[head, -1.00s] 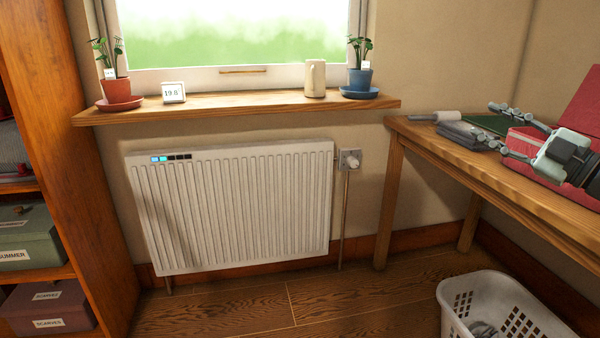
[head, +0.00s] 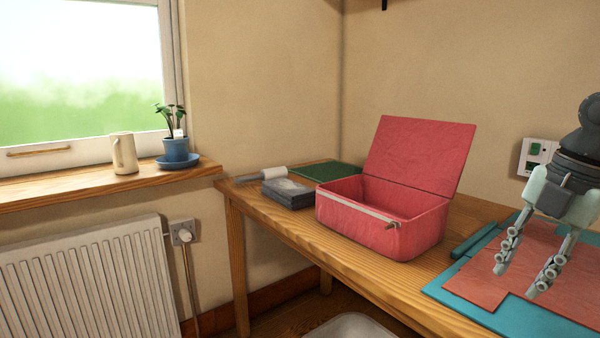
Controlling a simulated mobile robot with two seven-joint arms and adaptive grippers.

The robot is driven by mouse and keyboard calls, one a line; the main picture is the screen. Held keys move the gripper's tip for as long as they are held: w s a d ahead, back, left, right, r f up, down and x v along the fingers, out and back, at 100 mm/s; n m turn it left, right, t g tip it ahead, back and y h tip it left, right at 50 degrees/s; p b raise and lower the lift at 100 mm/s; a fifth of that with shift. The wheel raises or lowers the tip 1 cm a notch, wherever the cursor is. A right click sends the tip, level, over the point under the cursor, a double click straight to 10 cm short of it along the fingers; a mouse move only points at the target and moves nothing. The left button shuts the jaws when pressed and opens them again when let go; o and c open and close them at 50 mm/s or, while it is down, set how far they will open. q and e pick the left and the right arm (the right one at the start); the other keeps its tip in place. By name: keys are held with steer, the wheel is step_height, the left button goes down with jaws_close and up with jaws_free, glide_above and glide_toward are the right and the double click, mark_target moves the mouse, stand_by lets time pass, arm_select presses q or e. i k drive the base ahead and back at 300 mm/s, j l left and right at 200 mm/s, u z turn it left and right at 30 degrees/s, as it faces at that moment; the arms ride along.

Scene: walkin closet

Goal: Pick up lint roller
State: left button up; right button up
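The lint roller (head: 262,175) lies on the far left end of the wooden table in the head view. It has a white roll and a grey handle that points left toward the table's edge. A stack of dark grey folded cloth (head: 287,193) lies just in front of it. My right gripper (head: 517,281) is at the right of the view, above the teal and red sheets, with its two fingers apart and nothing between them. It is well to the right of the lint roller. My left gripper is not in view.
An open red box (head: 385,237) with its lid up stands on the table (head: 283,233) between my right gripper and the lint roller. A green flat item (head: 326,171) lies behind the cloth. A windowsill (head: 105,183) with a jug and potted plant is at left.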

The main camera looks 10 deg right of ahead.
mark_target(269, 174)
steer(key=i+j+u, duration=0.2)
steer(key=i+j, duration=0.6)
steer(key=i+u, duration=0.1)
steer(key=i, duration=0.75)
steer(key=i+l+u, duration=0.15)
steer(key=i, duration=0.7)
